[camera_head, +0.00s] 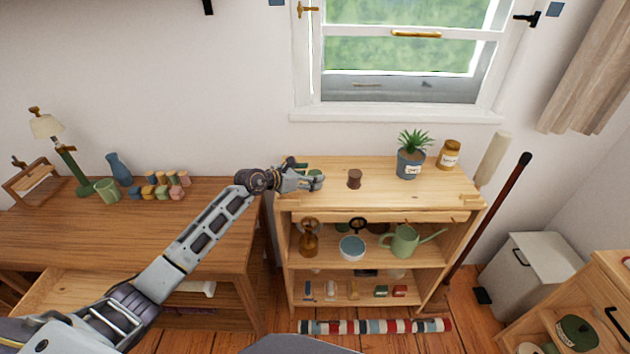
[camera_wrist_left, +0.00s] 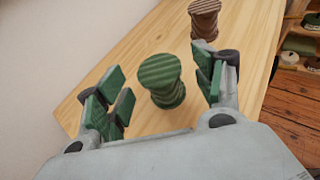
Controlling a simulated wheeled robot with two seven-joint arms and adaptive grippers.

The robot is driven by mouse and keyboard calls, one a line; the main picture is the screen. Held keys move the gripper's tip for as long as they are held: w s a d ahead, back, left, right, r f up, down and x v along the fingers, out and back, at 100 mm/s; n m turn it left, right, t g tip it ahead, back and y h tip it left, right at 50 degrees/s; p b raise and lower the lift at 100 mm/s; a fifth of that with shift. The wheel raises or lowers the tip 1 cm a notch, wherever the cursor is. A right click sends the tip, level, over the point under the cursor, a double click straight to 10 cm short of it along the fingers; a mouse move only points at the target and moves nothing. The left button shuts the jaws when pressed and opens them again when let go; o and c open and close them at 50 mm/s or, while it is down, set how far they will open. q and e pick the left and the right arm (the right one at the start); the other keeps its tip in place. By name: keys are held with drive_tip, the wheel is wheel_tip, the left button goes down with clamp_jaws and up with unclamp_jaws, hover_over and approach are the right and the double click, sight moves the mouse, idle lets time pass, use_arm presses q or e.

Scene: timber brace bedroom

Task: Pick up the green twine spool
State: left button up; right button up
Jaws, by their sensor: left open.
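The green twine spool (camera_wrist_left: 162,82) stands upright on the wooden shelf top in the left wrist view. It is between the two green-padded fingers of my left gripper, with visible gaps on both sides. In the head view my left gripper (camera_head: 307,180) is at the left end of the shelf top, open and holding nothing. It largely covers the green spool there. A brown spool (camera_head: 354,179) stands to the right on the same top, and it also shows beyond the green one in the left wrist view (camera_wrist_left: 204,20). My right gripper is not in view.
The shelf top (camera_head: 390,197) also carries a potted plant (camera_head: 411,160) and a jar (camera_head: 449,154) farther right. The wall is close behind. A desk (camera_head: 220,228) with a lamp and small colored items stands left. Lower shelves hold a watering can (camera_head: 403,241) and a bowl (camera_head: 351,248).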

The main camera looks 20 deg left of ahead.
sight(315, 174)
use_arm(q)
drive_tip(key=shift+x, duration=0.85)
drive_tip(key=shift+w+d+f, duration=0.2)
drive_tip(key=shift+w, duration=0.15)
drive_tip(key=c, duration=0.9)
drive_tip(key=shift+c, duration=1.1)
drive_tip(key=shift+w+r, duration=0.1)
drive_tip(key=shift+r, duration=0.6)
wheel_tip(315, 174, up, 7)
drive_tip(key=shift+f, duration=0.1)
drive_tip(key=shift+r, duration=0.85)
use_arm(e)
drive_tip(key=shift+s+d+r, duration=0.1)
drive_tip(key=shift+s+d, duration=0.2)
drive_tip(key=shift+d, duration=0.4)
